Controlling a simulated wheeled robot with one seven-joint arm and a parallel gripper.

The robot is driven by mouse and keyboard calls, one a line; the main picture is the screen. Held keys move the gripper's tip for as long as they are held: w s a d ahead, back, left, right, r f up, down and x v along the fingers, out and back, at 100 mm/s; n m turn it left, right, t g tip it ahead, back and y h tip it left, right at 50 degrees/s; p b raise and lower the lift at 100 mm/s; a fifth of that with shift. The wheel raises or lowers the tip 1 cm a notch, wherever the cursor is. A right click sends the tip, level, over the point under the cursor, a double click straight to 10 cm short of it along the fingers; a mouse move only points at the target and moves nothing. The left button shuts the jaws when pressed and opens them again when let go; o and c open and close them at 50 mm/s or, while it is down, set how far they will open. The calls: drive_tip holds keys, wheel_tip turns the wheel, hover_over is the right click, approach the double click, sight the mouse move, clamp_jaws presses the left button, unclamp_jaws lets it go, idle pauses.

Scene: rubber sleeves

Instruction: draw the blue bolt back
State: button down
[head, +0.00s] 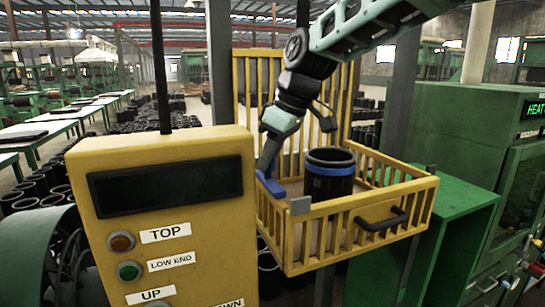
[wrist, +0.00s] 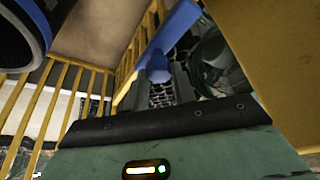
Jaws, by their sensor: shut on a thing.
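The blue bolt (head: 271,186) is at the left side of the yellow barred cage (head: 360,238), just behind the yellow control box. In the wrist view the bolt (wrist: 178,30) is a blue bar with a rounded blue knob at its lower end. My gripper (head: 263,172) reaches down from above, its tips at the bolt, and is shut on it. The control box partly hides the tips and the bolt's left end.
A black sleeve with a blue band (head: 328,172) stands inside the cage, right of my gripper. The cage front has a black handle (head: 382,220) and a grey plate (head: 300,205). The yellow control box (head: 165,215) stands close on the left. A green cabinet (head: 440,240) is at right.

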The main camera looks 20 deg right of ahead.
drive_tip(key=shift+w+r, duration=0.15)
drive_tip(key=shift+w, duration=0.05)
drive_tip(key=c, duration=1.1)
unclamp_jaws()
drive_tip(key=shift+w, duration=0.1)
drive_tip(key=shift+c, duration=0.2)
drive_tip(key=b+v, duration=0.3)
drive_tip(key=v, duration=1.4)
drive_tip(key=shift+s+b, duration=0.35)
drive_tip(key=shift+b, duration=0.05)
